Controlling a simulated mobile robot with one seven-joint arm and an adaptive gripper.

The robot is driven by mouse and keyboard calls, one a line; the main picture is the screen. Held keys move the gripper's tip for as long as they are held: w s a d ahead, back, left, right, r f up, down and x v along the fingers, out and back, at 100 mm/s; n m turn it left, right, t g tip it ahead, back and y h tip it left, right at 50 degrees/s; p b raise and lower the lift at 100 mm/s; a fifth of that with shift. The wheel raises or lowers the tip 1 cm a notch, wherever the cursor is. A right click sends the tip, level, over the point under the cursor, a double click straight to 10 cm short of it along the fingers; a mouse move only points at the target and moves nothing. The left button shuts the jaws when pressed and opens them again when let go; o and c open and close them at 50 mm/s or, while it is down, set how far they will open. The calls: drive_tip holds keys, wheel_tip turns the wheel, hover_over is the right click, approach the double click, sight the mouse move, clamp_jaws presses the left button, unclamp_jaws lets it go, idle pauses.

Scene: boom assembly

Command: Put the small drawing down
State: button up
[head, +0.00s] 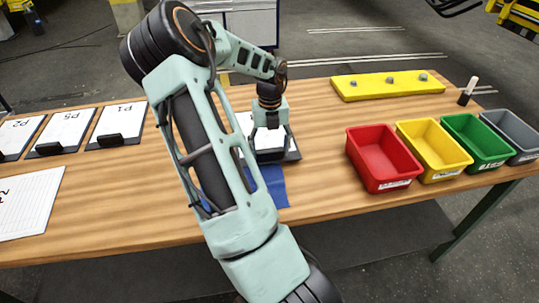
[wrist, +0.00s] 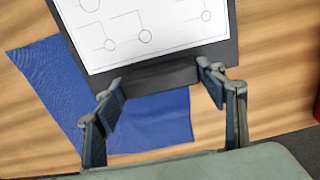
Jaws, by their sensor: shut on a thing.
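The small drawing is a white sheet with line-and-circle marks on a dark board with a black clip bar; it shows in the wrist view (wrist: 150,30) and partly in the head view (head: 243,122). My gripper (head: 268,127) is shut on the board's clip bar, with one finger at each end of the bar in the wrist view (wrist: 160,76). The board covers part of a blue cloth (wrist: 50,85) on the wooden table. I cannot tell whether the board touches the table or hangs just above it. My arm hides part of it in the head view.
Red (head: 382,158), yellow (head: 433,148), green (head: 477,140) and grey (head: 514,134) bins stand on the right. Several clipboards (head: 117,122) and a larger sheet (head: 27,200) are on the left.

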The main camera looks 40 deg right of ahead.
drive_tip(key=shift+f, duration=1.05)
drive_tip(key=shift+a+f, duration=0.1)
drive_tip(key=shift+f, duration=0.2)
drive_tip(key=o, duration=1)
drive_tip(key=shift+s+f, duration=0.1)
drive_tip(key=shift+c, duration=0.2)
drive_tip(key=o, duration=0.4)
drive_tip(key=shift+f, duration=0.1)
drive_tip(key=shift+o, duration=0.2)
wheel_tip(320, 180, up, 13)
